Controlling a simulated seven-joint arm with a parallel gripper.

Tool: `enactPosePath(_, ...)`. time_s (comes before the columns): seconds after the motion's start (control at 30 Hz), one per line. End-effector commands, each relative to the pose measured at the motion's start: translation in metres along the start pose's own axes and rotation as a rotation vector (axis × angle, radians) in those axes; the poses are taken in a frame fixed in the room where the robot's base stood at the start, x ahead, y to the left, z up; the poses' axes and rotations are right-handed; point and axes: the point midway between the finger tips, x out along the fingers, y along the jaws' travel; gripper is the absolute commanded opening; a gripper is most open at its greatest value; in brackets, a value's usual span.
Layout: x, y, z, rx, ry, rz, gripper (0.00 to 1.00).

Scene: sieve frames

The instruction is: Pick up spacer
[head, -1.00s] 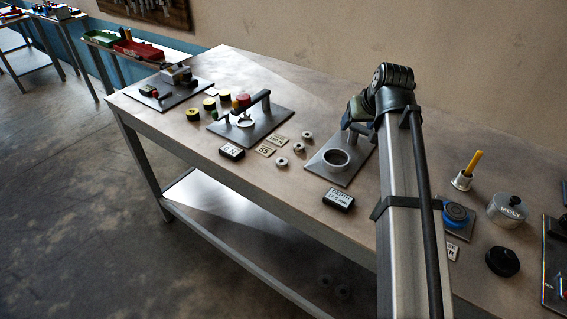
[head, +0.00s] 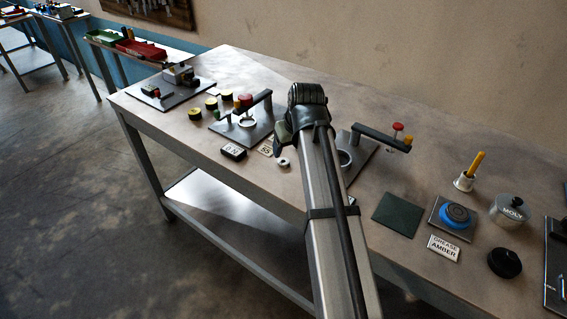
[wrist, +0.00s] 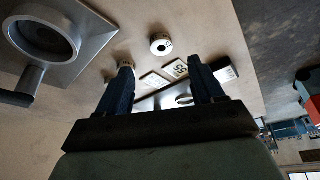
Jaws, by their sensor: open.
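A small pale metal spacer ring with a dark hole (head: 284,162) lies flat on the bench, just left of my arm in the head view. In the wrist view a spacer (wrist: 160,44) lies beyond the fingertips, roughly centred across the gap. Another small round part (wrist: 126,64) shows at the left fingertip, partly hidden by it. My gripper (wrist: 162,75) is open and points down over the bench, with nothing seen between its fingers. The head view hides the fingers behind my arm.
A plate with a raised ring (wrist: 48,38) and post is at upper left in the wrist view. Number cards (wrist: 177,70) and a black labelled box (head: 233,152) lie close by. A fixture with a lever arm (head: 385,138) stands right of my arm.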

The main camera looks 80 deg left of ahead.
Motion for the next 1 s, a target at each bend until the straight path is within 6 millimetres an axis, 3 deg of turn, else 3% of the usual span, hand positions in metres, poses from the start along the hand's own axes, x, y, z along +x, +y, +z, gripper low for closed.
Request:
enactPosePath(0.13,0.018,0.000,0.000,0.000,-0.001,0.000,0.67)
enactPosePath(0.47,0.032,0.000,-0.001,0.000,0.000,0.000,0.67)
enactPosePath(0.8,0.072,-0.002,-0.004,0.001,-0.001,0.000,0.67)
enactPosePath(1.0,0.077,-0.002,-0.004,0.001,0.002,0.001,0.67)
